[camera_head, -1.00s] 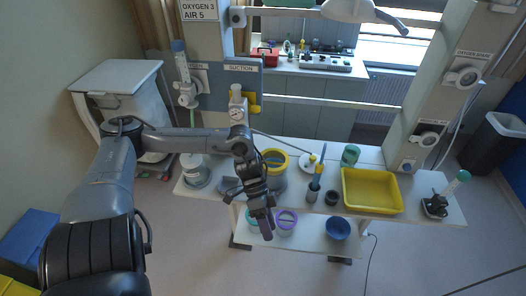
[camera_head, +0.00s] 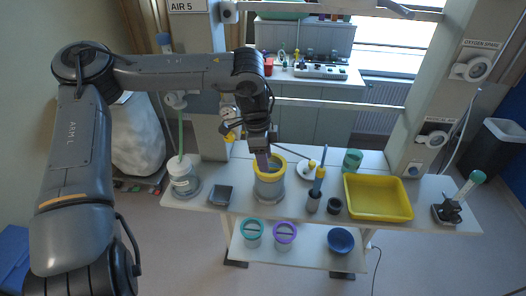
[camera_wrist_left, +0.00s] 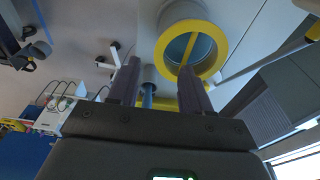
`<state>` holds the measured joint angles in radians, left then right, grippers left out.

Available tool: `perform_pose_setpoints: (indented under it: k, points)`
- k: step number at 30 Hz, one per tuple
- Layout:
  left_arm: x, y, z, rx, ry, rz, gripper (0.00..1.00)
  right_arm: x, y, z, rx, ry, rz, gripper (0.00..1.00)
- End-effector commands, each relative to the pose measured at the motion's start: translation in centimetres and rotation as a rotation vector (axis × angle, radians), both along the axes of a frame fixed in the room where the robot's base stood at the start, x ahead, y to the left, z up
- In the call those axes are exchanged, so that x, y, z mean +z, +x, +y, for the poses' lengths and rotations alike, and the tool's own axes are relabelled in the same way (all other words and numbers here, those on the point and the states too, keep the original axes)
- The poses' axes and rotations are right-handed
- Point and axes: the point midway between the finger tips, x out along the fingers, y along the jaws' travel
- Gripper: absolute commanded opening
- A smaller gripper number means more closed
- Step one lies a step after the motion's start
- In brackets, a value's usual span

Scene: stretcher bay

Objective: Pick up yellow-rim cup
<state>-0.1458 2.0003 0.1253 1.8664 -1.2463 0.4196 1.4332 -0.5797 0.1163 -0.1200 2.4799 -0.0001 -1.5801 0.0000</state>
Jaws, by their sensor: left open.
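The yellow-rim cup (camera_head: 270,192) is a grey cup with a thick yellow rim, upright on the upper shelf of the bench. In the left wrist view its round mouth (camera_wrist_left: 217,47) faces the camera, with a yellow bar across it. My left gripper (camera_head: 262,168) is at the back left of the rim, its fingers overlapping the rim in the head view. In the left wrist view the open fingers (camera_wrist_left: 160,65) have nothing between them that I can see held; the right-hand finger overlaps the rim's lower edge. I cannot tell whether they touch it. My right gripper is not in view.
A white-lidded jar (camera_head: 183,178) and a dark grey block (camera_head: 221,196) stand left of the cup. Teal (camera_head: 252,234) and purple (camera_head: 285,234) cups and a blue bowl (camera_head: 340,240) sit below.

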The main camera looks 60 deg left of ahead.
Motion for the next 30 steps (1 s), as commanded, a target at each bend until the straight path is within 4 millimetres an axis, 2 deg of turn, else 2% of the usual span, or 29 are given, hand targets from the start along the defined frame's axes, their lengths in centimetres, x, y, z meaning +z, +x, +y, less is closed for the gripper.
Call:
perform_pose_setpoints:
  k: [9,15,21,29,30]
  points:
    - [-5.0,0.5,-0.4,-0.001,-0.002,0.005,0.48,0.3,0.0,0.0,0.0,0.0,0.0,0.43]
    - [-7.0,0.8,-0.6,-0.001,0.0,0.003,0.48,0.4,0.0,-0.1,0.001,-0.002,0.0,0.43]
    - [-7.8,1.0,-0.6,0.0,0.0,0.0,0.48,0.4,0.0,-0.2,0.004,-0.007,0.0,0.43]
    - [-7.9,1.0,-0.6,0.0,-0.001,-0.001,0.48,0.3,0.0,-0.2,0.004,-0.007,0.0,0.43]
    - [-7.9,1.0,-0.6,0.0,-0.001,-0.001,0.45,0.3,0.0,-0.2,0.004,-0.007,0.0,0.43]
